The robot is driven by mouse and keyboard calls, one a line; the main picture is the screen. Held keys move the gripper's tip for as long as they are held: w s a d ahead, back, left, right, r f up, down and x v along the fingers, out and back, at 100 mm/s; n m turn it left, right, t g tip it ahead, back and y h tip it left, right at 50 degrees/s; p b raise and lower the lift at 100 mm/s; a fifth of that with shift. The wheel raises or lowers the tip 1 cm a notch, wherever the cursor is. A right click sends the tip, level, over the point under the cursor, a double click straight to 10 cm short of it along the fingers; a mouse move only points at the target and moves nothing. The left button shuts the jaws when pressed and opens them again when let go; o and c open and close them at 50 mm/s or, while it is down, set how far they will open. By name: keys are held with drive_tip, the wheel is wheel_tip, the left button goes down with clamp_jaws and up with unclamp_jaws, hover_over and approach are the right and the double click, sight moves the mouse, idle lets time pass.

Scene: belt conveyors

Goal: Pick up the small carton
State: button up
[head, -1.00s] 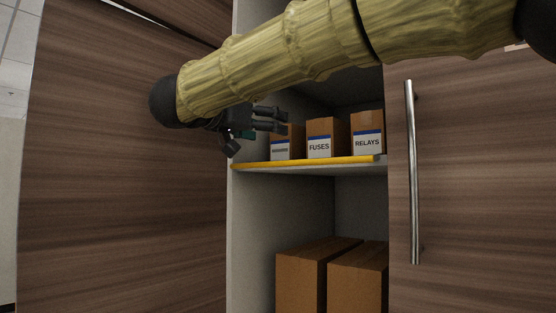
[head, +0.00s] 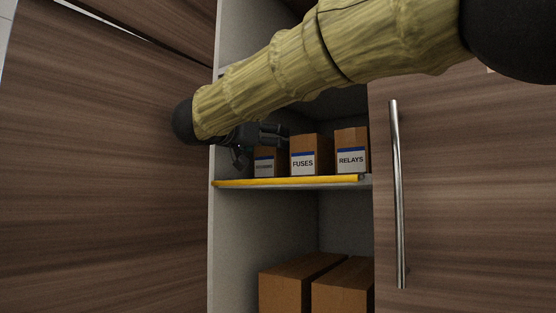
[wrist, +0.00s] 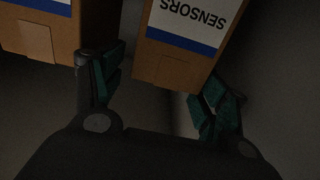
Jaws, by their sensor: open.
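Three small brown cartons stand in a row on the shelf with white and blue labels. The left one, labelled SENSORS (head: 264,168), is partly covered by my gripper in the head view. FUSES (head: 303,155) is in the middle and RELAYS (head: 351,150) at the right. My gripper (head: 280,135) is open at the upper front of the SENSORS carton. In the wrist view the SENSORS carton (wrist: 172,62) appears upside down, between the spread fingers of my gripper (wrist: 165,78). I cannot tell whether they touch it. Another carton (wrist: 38,38) is close beside the left finger.
The shelf has a yellow front edge (head: 285,181). Two larger brown boxes (head: 300,270) stand below it. The cabinet wall is close to the left of the SENSORS carton. A wooden door with a metal handle (head: 398,190) is at the right, and wood panelling (head: 100,160) at the left.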

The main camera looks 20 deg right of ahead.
drive_tip(key=shift+w+d+f, duration=0.15)
drive_tip(key=shift+w+d, duration=0.2)
drive_tip(key=shift+w, duration=0.25)
drive_tip(key=shift+w+d+f, duration=0.1)
drive_tip(key=shift+w+d, duration=0.25)
drive_tip(key=shift+w, duration=0.25)
drive_tip(key=shift+w+d, duration=0.2)
drive_tip(key=shift+d, duration=0.15)
drive_tip(key=shift+s+d+r, duration=0.15)
drive_tip(key=shift+s+d, duration=0.05)
drive_tip(key=shift+s, duration=0.05)
drive_tip(key=shift+w+a, duration=0.1)
drive_tip(key=shift+a, duration=0.1)
drive_tip(key=shift+c, duration=1)
drive_tip(key=c, duration=0.3)
drive_tip(key=shift+d, duration=0.1)
drive_tip(key=c, duration=0.4)
drive_tip(key=shift+c, duration=0.3)
drive_tip(key=shift+r, duration=0.1)
